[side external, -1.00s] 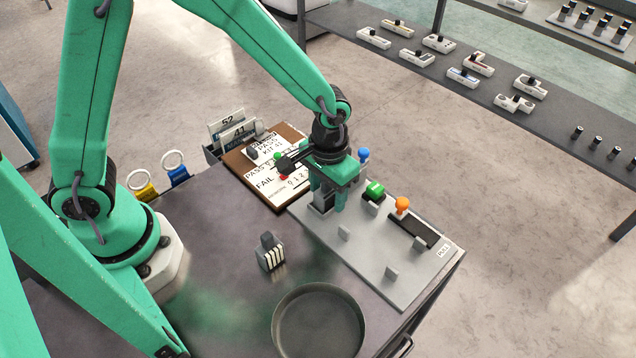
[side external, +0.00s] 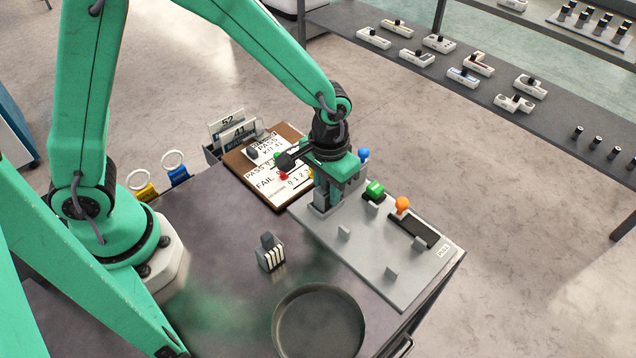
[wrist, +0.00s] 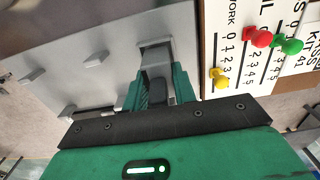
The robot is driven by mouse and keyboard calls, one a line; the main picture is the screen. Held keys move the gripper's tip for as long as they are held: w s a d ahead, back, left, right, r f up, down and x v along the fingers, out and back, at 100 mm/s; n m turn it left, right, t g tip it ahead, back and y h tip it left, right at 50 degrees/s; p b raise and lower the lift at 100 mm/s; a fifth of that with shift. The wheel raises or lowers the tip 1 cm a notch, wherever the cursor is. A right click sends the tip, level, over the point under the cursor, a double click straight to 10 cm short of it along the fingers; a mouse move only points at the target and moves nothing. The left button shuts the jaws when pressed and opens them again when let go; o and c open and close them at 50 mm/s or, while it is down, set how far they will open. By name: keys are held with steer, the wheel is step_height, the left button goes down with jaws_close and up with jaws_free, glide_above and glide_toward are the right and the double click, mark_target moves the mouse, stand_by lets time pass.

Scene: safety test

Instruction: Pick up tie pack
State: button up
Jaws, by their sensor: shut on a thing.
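A small dark block with white stripes (side external: 271,254), which looks like the tie pack, stands upright on the table, in front of and left of the grey board (side external: 372,262). My gripper (side external: 333,193) is apart from it, at the board's far left end. My gripper is shut on a dark upright grip (wrist: 157,91) beside a grey block (wrist: 155,55). The grey block also shows at the fingers in the side view (side external: 321,204). The fingers hide much of the held thing, and I cannot tell whether it is lifted.
A round dark pan (side external: 318,322) is at the front. The table's middle left is clear.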

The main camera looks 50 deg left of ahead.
steer(key=shift+r, duration=0.45)
steer(key=r, duration=0.3)
steer(key=shift+s+d, duration=0.3)
steer(key=shift+s, duration=0.05)
steer(key=s+d+r, duration=0.6)
steer(key=s, duration=0.2)
steer(key=shift+s+r, duration=0.2)
steer(key=shift+s, duration=0.2)
steer(key=shift+d, duration=0.15)
